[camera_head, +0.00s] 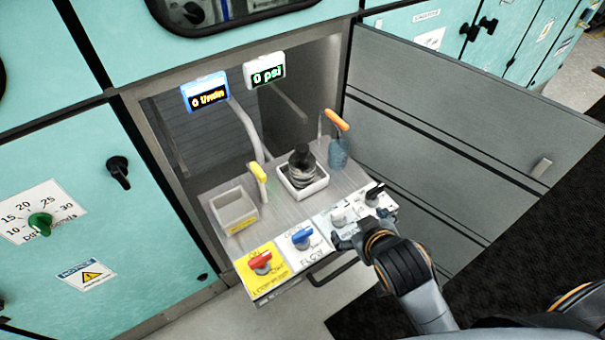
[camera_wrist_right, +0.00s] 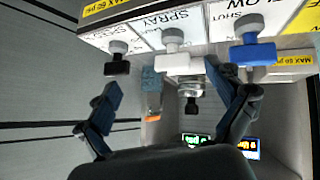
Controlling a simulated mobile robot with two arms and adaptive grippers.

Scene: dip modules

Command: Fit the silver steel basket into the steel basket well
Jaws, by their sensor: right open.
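A silver, ribbed round piece with a black knob (camera_head: 301,168), which looks like the steel basket, stands upright in a square white-rimmed tray (camera_head: 311,193) on the steel drawer. I cannot tell how deep it sits. It also shows in the right wrist view (camera_wrist_right: 190,89), beyond my fingers. A grey open box (camera_head: 233,208) with a yellow label stands to its left; I cannot tell which of the two holders is the basket well. My right gripper (camera_head: 362,229) is open and empty at the drawer's front right, by the control knobs. My left gripper is not in view.
The drawer front carries a red knob (camera_head: 260,262), a blue knob (camera_head: 302,237), white and black knobs, and a bar handle (camera_head: 333,270). A blue mesh piece with an orange handle (camera_head: 337,119) stands back right. A yellow-handled piece (camera_head: 258,172) stands between box and tray.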

